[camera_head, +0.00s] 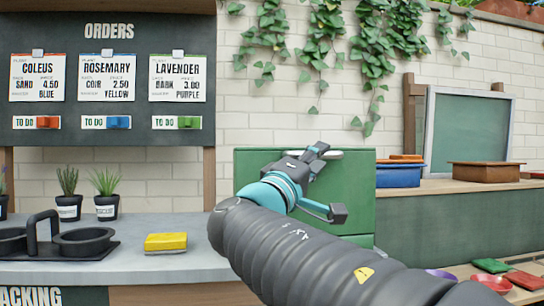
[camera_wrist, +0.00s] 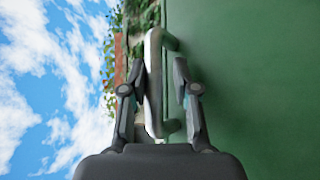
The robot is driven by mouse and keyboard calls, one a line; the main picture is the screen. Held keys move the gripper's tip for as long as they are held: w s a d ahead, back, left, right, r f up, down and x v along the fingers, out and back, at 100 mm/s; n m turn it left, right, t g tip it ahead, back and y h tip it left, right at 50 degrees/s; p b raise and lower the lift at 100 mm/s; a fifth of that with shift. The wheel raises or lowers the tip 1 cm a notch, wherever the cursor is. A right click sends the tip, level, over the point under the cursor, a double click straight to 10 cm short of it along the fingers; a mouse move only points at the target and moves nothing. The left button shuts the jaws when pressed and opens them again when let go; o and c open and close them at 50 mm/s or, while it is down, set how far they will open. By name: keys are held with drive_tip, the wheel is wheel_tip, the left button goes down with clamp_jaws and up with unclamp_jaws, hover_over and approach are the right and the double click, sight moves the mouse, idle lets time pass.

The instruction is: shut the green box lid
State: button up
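The green box lid (camera_head: 350,190) stands raised as a large upright green panel behind my arm. It fills the right of the wrist view (camera_wrist: 250,90). Its pale bar handle (camera_head: 328,154) is near the panel's top edge. My gripper (camera_head: 314,156) is at this handle. In the wrist view, the handle (camera_wrist: 153,85) stands between the two fingers of my gripper (camera_wrist: 158,85). The fingers are apart, with a gap on the right side of the handle. Whether the left finger touches it I cannot tell. The lower part of the box is hidden by my arm.
A blue tub (camera_head: 399,176) and a brown tray (camera_head: 486,172) stand on the right bench. The grey left counter (camera_head: 130,265) holds a yellow block (camera_head: 166,242), a black holder (camera_head: 75,243) and potted plants. The orders board (camera_head: 110,85) hangs above.

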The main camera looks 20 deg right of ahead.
idle(0.5)
drive_tip(key=shift+s+a, duration=0.1)
drive_tip(key=shift+a, duration=0.1)
drive_tip(key=v, duration=1.1)
drive_tip(key=shift+s+a, duration=0.15)
drive_tip(key=shift+a, duration=0.05)
drive_tip(key=shift+f, duration=0.15)
